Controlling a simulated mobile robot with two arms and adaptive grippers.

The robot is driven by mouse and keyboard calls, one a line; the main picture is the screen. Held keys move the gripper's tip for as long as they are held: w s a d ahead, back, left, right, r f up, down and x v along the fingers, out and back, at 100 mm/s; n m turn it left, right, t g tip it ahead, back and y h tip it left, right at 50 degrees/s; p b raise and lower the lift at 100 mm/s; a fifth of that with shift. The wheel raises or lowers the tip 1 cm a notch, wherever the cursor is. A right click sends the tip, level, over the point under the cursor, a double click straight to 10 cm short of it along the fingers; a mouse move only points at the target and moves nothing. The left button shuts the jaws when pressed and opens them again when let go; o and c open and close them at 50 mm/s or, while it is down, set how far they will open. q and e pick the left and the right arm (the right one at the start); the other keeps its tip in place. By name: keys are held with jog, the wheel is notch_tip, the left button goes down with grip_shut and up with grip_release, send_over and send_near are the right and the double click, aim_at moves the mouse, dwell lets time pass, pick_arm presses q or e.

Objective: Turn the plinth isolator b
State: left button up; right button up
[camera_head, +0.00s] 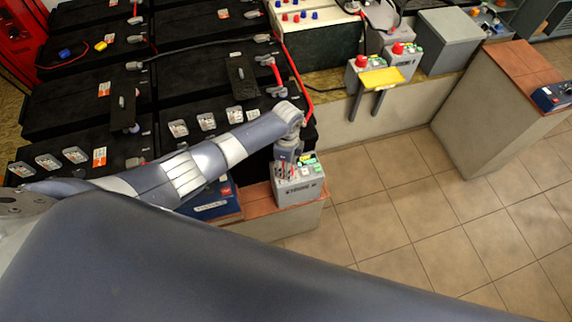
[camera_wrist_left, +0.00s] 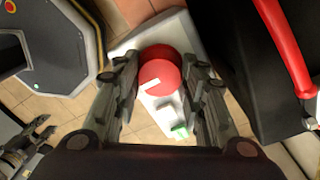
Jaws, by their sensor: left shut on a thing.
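A small grey isolator box (camera_head: 300,190) with a green label and indicator stands on an orange-topped plinth (camera_head: 237,222). My left gripper (camera_head: 284,168) reaches down onto it from above. In the left wrist view a round red knob (camera_wrist_left: 160,72) with a white pointer mark sits on the pale box top (camera_wrist_left: 178,110). My left gripper's fingers (camera_wrist_left: 160,82) are on both sides of the knob, shut on it. A gripper-like part of mine, seemingly my right gripper (camera_wrist_left: 28,146), shows at the lower left of the wrist view; its jaw state is unclear.
Black battery blocks (camera_head: 195,75) lie behind and left of the plinth. A blue box (camera_head: 214,203) is beside the isolator. Similar grey boxes with red knobs (camera_head: 398,47) and a yellow-topped thing (camera_head: 382,79) stand at the back. Tiled floor (camera_head: 400,215) is clear to the right.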

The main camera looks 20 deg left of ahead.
dwell(0.4)
pick_arm(q)
jog(key=o, duration=1.1)
jog(key=r, duration=1.2)
jog(key=shift+w, duration=0.2)
